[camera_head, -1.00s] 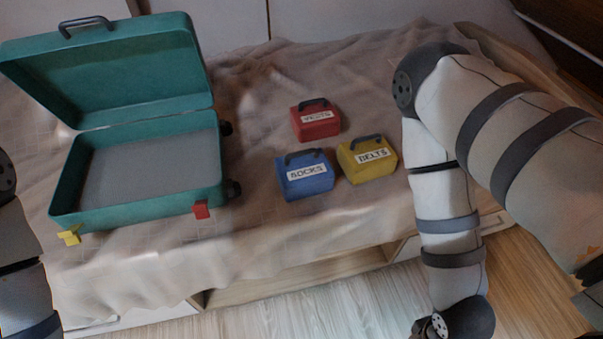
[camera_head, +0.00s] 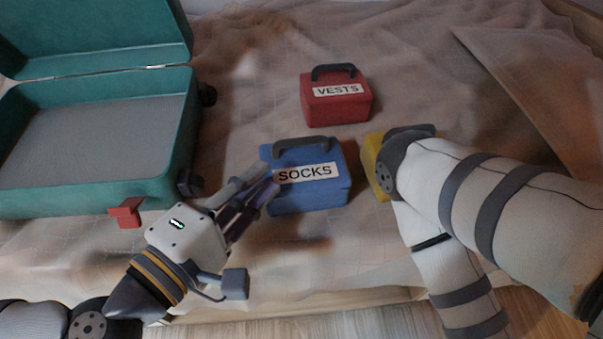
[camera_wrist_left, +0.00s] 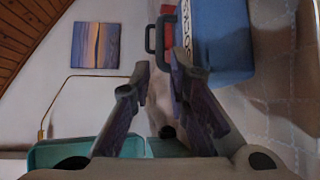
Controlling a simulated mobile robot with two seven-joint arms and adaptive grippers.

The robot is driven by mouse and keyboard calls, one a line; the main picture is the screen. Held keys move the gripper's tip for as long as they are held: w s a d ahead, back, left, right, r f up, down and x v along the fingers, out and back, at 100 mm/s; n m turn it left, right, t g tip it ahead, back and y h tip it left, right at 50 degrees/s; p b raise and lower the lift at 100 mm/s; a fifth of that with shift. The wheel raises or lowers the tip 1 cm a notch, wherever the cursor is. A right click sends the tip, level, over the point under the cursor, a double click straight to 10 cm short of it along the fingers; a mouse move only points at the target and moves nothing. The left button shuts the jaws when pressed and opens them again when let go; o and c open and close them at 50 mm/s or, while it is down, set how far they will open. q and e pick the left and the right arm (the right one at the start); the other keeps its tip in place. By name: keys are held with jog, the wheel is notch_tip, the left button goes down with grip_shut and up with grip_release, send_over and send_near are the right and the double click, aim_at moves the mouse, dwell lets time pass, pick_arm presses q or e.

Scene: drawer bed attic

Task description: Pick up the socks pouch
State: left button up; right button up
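The blue socks pouch (camera_head: 315,190) stands on the bed, with a white SOCKS label and a dark handle on top. In the left wrist view the pouch (camera_wrist_left: 222,38) is at the upper right, and its handle (camera_wrist_left: 152,37) shows beyond the gap between my fingers. My left gripper (camera_head: 264,178) is open and empty at the left side of the pouch, fingertips close to its left end. Whether they touch it I cannot tell. In the left wrist view its two fingers (camera_wrist_left: 160,76) are apart. My right gripper is out of view.
A red vests pouch (camera_head: 336,105) stands just behind. A yellow pouch (camera_head: 375,166) at the right is partly hidden by my right arm. An open teal suitcase (camera_head: 100,197) with a red latch (camera_head: 126,212) lies left. The bedcover (camera_head: 250,55) behind is clear.

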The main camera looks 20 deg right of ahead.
aim_at(300, 144)
pick_arm(q)
jog(key=x, duration=0.9)
jog(key=shift+s+d, duration=0.15)
jog(key=shift+d, duration=0.05)
jog(key=shift+r, duration=0.1)
grip_shut()
